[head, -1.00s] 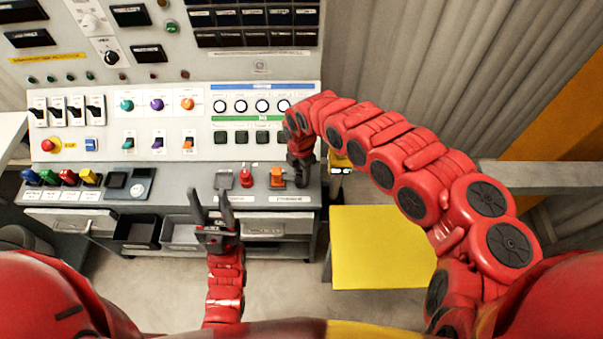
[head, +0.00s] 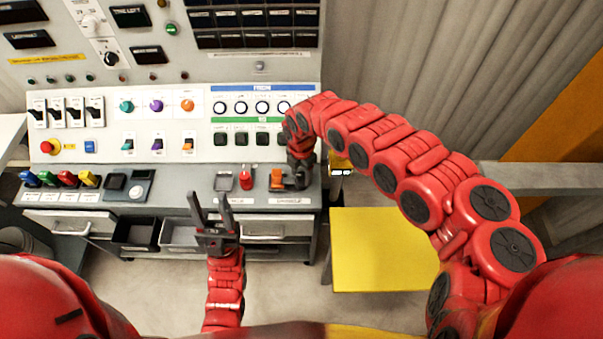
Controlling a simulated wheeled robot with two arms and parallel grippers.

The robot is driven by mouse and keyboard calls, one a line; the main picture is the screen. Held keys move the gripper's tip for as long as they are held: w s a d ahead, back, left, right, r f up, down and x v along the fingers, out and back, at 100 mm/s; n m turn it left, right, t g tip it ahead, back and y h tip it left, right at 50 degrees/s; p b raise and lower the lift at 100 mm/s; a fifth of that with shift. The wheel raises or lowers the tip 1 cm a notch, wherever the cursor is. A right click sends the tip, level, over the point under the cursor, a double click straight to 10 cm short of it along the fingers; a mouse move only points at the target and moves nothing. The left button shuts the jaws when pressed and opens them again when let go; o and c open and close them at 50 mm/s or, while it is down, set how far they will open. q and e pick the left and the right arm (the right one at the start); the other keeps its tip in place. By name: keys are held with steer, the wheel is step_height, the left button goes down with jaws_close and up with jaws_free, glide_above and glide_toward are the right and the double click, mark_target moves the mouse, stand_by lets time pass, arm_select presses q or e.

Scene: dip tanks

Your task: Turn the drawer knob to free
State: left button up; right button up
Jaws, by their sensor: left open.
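An orange control (head: 277,177) stands on the desk ledge above a small white label that I cannot read. I cannot tell whether it is the drawer knob. My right gripper (head: 298,182) points down just right of it, very close; its fingertips are small and dark, and I cannot tell whether they touch it or how far apart they are. My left gripper (head: 210,203) is open and empty, fingers pointing at the console's front edge. A drawer with a pale handle (head: 263,237) shows below the ledge, right of my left gripper.
A red control (head: 246,180) stands left of the orange one. Blue, green, red and yellow levers (head: 60,180) are at the ledge's left. Open bins (head: 180,234) sit under the ledge. A yellow platform (head: 380,250) is on the right, beneath my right arm.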

steer(key=shift+o, duration=0.7)
step_height(320, 180, up, 4)
steer(key=shift+w+d+r+b, duration=0.15)
steer(key=shift+r+b, duration=0.1)
steer(key=shift+b, duration=0.15)
step_height(320, 180, up, 5)
steer(key=p, duration=0.1)
step_height(320, 180, up, 8)
steer(key=p, duration=0.6)
glide_above(302, 174)
steer(key=shift+s, duration=0.2)
steer(key=shift+f, duration=0.1)
